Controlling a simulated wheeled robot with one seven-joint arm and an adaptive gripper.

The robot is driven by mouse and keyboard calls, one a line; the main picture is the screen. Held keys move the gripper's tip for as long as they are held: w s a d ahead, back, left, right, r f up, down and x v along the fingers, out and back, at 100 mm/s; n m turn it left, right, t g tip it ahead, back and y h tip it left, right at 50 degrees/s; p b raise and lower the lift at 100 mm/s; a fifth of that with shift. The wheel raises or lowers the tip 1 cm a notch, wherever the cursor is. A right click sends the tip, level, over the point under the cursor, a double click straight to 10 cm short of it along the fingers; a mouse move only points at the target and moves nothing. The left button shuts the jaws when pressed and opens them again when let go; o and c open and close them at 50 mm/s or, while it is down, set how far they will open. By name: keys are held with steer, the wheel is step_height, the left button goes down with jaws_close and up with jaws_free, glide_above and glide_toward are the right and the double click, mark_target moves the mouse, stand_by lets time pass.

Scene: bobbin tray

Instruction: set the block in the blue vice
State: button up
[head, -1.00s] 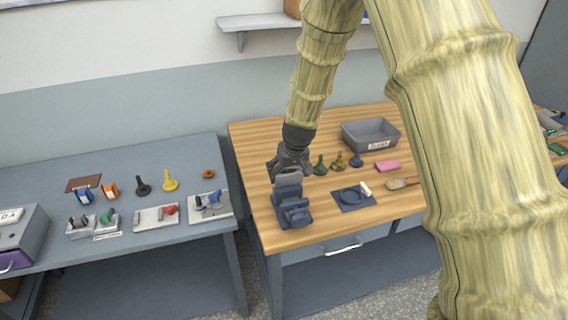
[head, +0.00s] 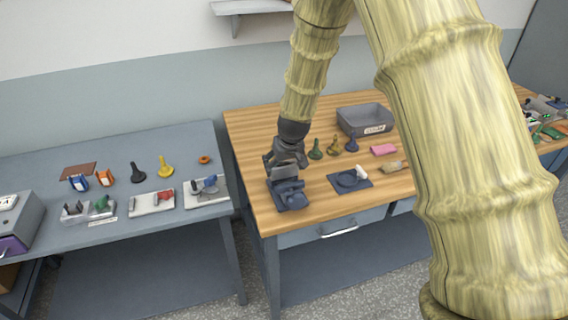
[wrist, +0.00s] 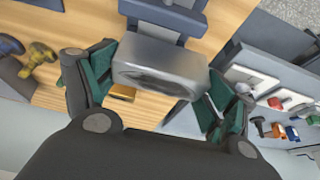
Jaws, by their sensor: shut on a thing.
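The blue vice (head: 291,197) stands near the front left corner of the wooden bench. Its blue body also shows at the top of the wrist view (wrist: 163,17). My gripper (head: 285,164) is at the vice's far side. In the wrist view my gripper (wrist: 155,90) has its green-padded fingers shut on the two ends of a grey metal block (wrist: 160,66). The block also shows in the head view (head: 283,172), right at the vice. It overlaps the vice in both views, and I cannot tell whether it touches it or sits between the jaws.
Dark green, olive and blue pawn-shaped pieces (head: 334,147) stand right of my gripper. A grey bin (head: 365,120) is behind them. A grey table (head: 130,240) with small parts stands left, across a gap.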

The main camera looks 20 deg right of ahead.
mark_target(284, 173)
steer(key=shift+x, duration=0.75)
steer(key=shift+s+f+b, duration=0.3)
steer(key=shift+f+b, duration=0.5)
steer(key=shift+f, duration=0.5)
steer(key=shift+w, duration=0.1)
steer(key=o, duration=1.2)
steer(key=shift+v, duration=5.9)
